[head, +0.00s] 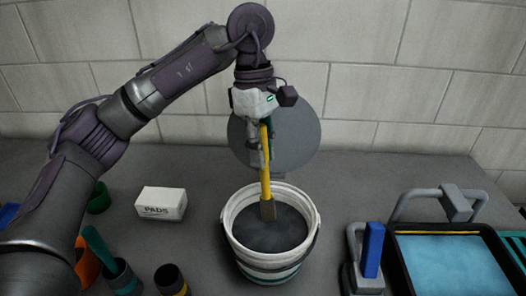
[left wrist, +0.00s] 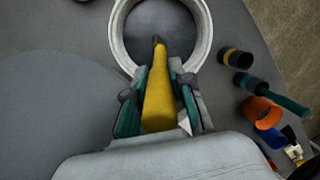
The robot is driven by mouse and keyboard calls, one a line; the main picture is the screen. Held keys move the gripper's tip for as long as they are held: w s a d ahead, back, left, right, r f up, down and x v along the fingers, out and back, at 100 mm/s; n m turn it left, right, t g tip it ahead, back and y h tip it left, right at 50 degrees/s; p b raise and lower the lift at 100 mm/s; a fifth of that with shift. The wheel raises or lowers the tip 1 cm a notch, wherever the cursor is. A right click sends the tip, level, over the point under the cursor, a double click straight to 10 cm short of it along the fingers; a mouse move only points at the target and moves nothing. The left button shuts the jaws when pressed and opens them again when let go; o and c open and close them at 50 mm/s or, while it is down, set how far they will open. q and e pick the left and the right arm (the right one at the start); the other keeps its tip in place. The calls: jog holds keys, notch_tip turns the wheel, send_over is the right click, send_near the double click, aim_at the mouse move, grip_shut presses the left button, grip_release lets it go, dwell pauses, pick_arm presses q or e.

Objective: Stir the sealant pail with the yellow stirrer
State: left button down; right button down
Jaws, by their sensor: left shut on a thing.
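The sealant pail (head: 233,246) is a white bucket with dark grey contents, standing in the middle of the table in the head view. Its rim (left wrist: 205,22) also shows at the top of the left wrist view. My left gripper (head: 266,160) is above the pail, pointing down, and shut on the yellow stirrer (head: 265,182). The stirrer also shows between the fingers in the left wrist view (left wrist: 159,100). It hangs nearly upright, its grey paddle (head: 268,211) over the pail's opening. I cannot tell whether the paddle touches the dark contents. My right gripper is not in view.
A white box marked PADS (head: 161,204) lies left of the pail. Dark cups (head: 171,280) stand at the front left. A grey stand with a blue block (head: 373,250) and a black tray with blue contents (head: 400,262) are at right. A round grey disc (head: 308,130) stands behind.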

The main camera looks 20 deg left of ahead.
pick_arm(q)
jog(key=shift+w+a+r+p, duration=0.1)
jog(key=shift+r+p, duration=0.55)
jog(key=shift+r, duration=0.1)
jog(key=shift+w+a+r+p, duration=0.1)
jog(key=shift+a+r+p, duration=0.05)
jog(key=shift+r+p, duration=0.55)
jog(key=shift+w+a+r+p, duration=0.1)
jog(key=shift+r+p, duration=0.45)
jog(key=shift+r, duration=0.3)
jog(key=shift+f, duration=0.1)
